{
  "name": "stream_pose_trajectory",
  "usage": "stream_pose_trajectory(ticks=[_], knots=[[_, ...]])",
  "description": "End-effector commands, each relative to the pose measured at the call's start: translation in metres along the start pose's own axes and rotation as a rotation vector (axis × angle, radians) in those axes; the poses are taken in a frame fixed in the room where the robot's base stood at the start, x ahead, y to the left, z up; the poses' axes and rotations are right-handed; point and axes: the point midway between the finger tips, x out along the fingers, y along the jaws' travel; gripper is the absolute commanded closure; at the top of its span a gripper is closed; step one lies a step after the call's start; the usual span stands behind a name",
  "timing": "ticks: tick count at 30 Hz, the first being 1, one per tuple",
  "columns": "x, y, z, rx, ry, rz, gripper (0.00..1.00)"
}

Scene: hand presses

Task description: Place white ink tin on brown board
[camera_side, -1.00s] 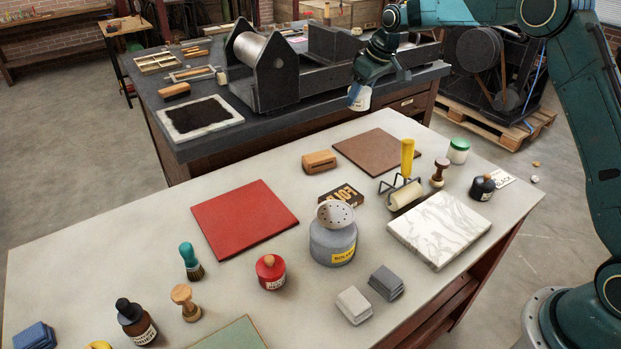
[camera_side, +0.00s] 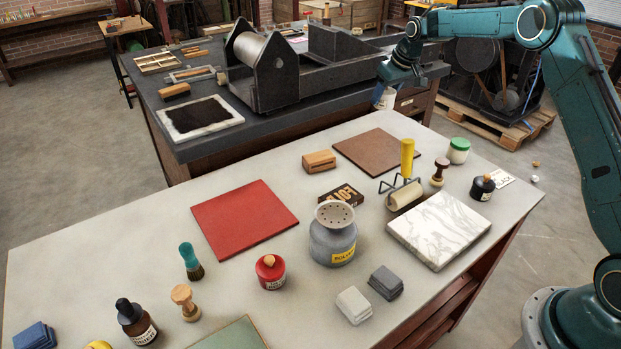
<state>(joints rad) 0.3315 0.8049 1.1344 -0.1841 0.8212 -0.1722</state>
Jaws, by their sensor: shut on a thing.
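My gripper (camera_side: 381,92) is shut on the white ink tin (camera_side: 385,101) and holds it in the air, beyond the back edge of the near table in the picture. The gripper's fingers hide part of the tin. The brown board (camera_side: 377,150) lies flat on the near table, below the tin in the picture, with its top bare. The tin and the board are apart.
A wooden block (camera_side: 319,161) lies left of the board. A brayer with a yellow handle (camera_side: 407,160) stands at the board's right front. A green-lidded jar (camera_side: 458,150) is further right. A red board (camera_side: 245,217) and a marble slab (camera_side: 438,230) lie nearer.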

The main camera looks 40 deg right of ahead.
Motion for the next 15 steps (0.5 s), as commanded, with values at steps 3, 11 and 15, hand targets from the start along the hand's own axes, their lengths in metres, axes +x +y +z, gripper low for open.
stream_pose_trajectory(ticks=[3,11,15], knots=[[0.022,0.000,0.009,0.001,-0.002,0.000,0.81],[0.068,0.000,0.028,0.000,-0.002,-0.001,0.81],[0.091,0.000,0.037,0.001,-0.001,0.000,0.81]])
